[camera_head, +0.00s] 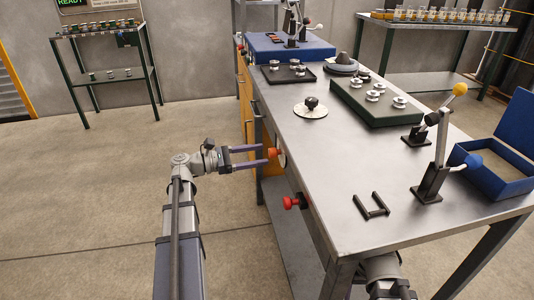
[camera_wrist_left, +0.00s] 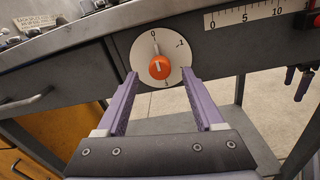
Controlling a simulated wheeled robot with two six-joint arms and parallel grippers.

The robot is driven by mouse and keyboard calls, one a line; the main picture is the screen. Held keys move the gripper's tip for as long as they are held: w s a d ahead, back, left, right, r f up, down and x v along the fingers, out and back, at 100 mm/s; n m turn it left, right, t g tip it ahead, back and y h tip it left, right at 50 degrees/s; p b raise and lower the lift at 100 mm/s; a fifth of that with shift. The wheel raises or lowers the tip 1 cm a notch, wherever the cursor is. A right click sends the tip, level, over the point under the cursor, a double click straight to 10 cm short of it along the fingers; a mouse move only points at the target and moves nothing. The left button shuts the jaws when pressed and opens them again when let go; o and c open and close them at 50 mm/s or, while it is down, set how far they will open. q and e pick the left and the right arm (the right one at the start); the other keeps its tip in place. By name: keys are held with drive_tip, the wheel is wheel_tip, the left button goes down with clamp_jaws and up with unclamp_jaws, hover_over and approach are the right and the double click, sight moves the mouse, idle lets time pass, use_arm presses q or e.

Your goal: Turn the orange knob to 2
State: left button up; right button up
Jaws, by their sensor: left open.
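The orange knob (camera_head: 274,153) sits on the table's front side. In the left wrist view the knob (camera_wrist_left: 159,66) is at the centre of a round white dial (camera_wrist_left: 143,50) with 0 at the top and 1 to its upper right. Its pale pointer faces up, close to the 0. A 2 cannot be made out. My left gripper (camera_head: 267,158) is open, its purple fingers pointing at the knob. In the left wrist view the fingertips (camera_wrist_left: 159,75) lie either side of the dial's lower part, apart from the knob. Purple fingers, seemingly my right gripper's (camera_wrist_left: 297,82), show at the right edge.
A red knob (camera_head: 290,202) sticks out nearer on the same side, by a numbered scale (camera_wrist_left: 250,16). A drawer handle (camera_wrist_left: 27,101) is left of the dial. The tabletop (camera_head: 330,160) holds a black-knobbed dial (camera_head: 311,109), levers (camera_head: 433,175) and a blue box (camera_head: 500,182).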

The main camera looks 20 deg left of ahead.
sight(275, 153)
use_arm(q)
drive_tip(key=shift+x, duration=1.65)
drive_tip(key=shift+c, duration=0.4)
clamp_jaws()
